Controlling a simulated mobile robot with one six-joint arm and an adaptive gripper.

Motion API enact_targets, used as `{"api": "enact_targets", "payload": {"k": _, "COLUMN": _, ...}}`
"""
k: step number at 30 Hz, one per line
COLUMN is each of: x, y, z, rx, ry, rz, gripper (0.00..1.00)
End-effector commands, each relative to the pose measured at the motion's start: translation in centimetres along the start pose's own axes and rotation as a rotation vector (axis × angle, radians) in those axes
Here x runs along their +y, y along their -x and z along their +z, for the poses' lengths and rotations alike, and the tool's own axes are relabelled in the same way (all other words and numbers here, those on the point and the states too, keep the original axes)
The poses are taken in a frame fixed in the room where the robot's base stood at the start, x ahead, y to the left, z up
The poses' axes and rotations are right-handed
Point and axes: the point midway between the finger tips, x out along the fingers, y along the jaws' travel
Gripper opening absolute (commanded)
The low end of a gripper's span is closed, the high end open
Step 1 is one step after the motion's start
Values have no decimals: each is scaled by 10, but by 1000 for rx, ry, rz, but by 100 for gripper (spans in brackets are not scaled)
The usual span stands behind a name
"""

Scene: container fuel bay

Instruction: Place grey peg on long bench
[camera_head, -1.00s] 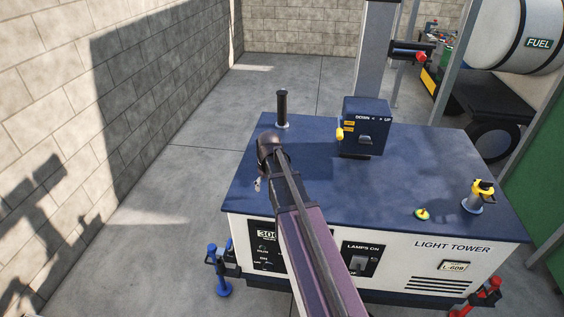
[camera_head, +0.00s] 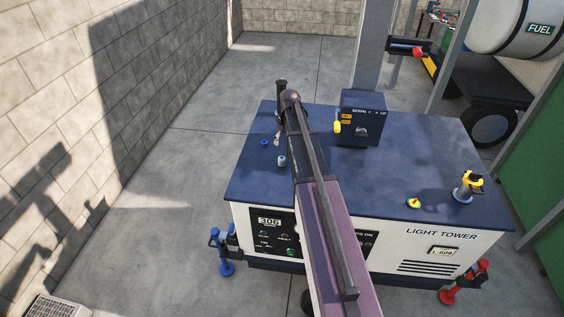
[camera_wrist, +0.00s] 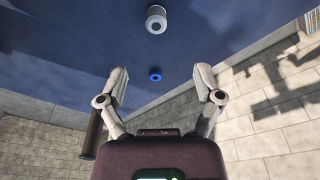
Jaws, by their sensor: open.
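A short grey peg (camera_head: 281,161) stands on the dark blue top of the light tower, near its front left. It also shows in the wrist view (camera_wrist: 156,19) at the top, beyond my fingertips. My gripper (camera_wrist: 163,72) is open and empty, with its fingers spread above the left part of the tower top. In the head view only a bit of my gripper (camera_head: 277,138) shows, left of my arm, with the peg just in front of it. I cannot make out the long bench for certain.
A small blue socket or peg (camera_head: 264,142) sits behind the grey peg. A control box with a yellow lever (camera_head: 362,115) stands right of my arm. A cluttered surface (camera_head: 437,19) shows far back right.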

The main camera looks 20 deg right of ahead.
Motion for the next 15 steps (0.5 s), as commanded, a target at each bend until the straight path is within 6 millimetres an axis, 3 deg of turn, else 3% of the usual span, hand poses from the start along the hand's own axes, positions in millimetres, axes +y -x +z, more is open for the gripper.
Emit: {"api": "enact_targets", "payload": {"k": 15, "x": 0, "y": -35, "z": 0, "rx": 0, "ry": 1, "rz": 0, "gripper": 84}}
